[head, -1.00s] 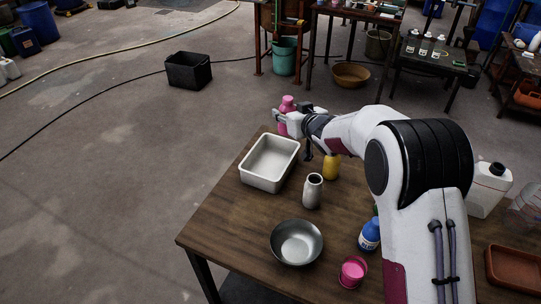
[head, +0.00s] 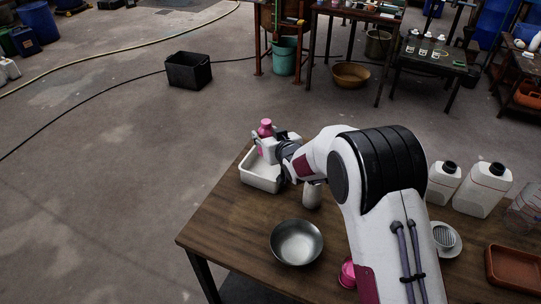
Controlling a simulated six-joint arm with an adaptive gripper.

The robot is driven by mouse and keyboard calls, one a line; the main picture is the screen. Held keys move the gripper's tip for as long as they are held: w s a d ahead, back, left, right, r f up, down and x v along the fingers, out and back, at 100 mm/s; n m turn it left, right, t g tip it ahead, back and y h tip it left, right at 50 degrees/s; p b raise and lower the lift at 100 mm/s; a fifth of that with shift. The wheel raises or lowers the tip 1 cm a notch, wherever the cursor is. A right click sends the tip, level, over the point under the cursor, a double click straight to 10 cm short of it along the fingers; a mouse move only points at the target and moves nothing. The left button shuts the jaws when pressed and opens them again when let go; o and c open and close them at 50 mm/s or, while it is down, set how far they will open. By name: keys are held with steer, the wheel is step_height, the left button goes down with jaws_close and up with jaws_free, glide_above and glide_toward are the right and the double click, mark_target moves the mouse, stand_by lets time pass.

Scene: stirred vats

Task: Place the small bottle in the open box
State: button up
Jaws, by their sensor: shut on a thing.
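A small pink bottle (head: 265,129) is upright between the fingers of my gripper (head: 263,146), which is shut on it. The open box (head: 258,182) is a white rectangular tray on the table's far left part. In the picture the bottle and gripper overlap the box's far side; I cannot tell how high the bottle is above it. The bottle's lower part is hidden by the fingers, and my arm covers the box's right side.
A grey-white bottle (head: 312,195) stands right of the box, partly behind my arm. A steel bowl (head: 297,243) and a pink cup (head: 347,273) are nearer. White jugs (head: 483,190) stand on the right. The table (head: 225,218) is bare left of the bowl.

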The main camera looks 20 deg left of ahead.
steer(key=shift+f, duration=0.15)
glide_above(267, 174)
steer(key=shift+f, duration=3)
steer(key=shift+f, duration=1.9)
steer(key=shift+f, duration=0.1)
steer(key=o, duration=1.3)
steer(key=shift+f, duration=0.1)
steer(key=shift+s+r, duration=0.1)
steer(key=shift+r, duration=0.1)
